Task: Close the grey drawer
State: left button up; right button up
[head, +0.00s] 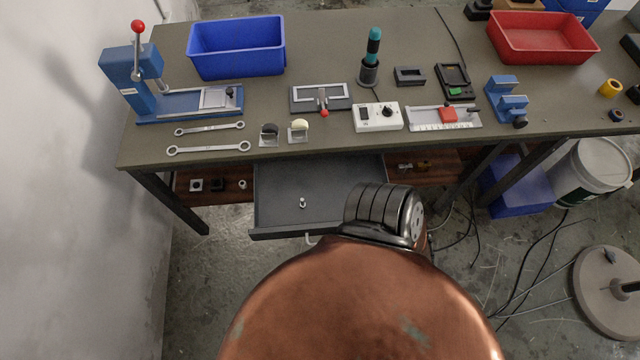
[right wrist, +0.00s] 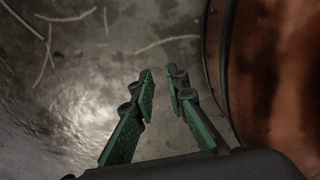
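The grey drawer (head: 275,202) is pulled out from under the workbench in the head view. A small metal piece (head: 303,203) lies in it. A handle (head: 312,239) shows at its front edge, partly hidden by my copper-coloured body, which also covers the drawer's front right corner. My right gripper (right wrist: 161,85) shows in the right wrist view with its green-padded fingers apart and nothing between them. Bare floor lies beyond the fingers, and the drawer is not in that view. My left gripper is not in view.
The workbench (head: 260,107) holds a blue bin (head: 238,46), a red bin (head: 541,37), a blue press (head: 130,75) and several tools. A white bucket (head: 592,168) and a round stand base (head: 610,290) are at the right. Cables lie on the floor. A wall (head: 60,180) is at the left.

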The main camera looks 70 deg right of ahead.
aim_at(325, 185)
jog(key=k, duration=0.6)
jog(key=z, duration=0.75)
jog(key=k, duration=0.4)
jog(key=z, duration=0.55)
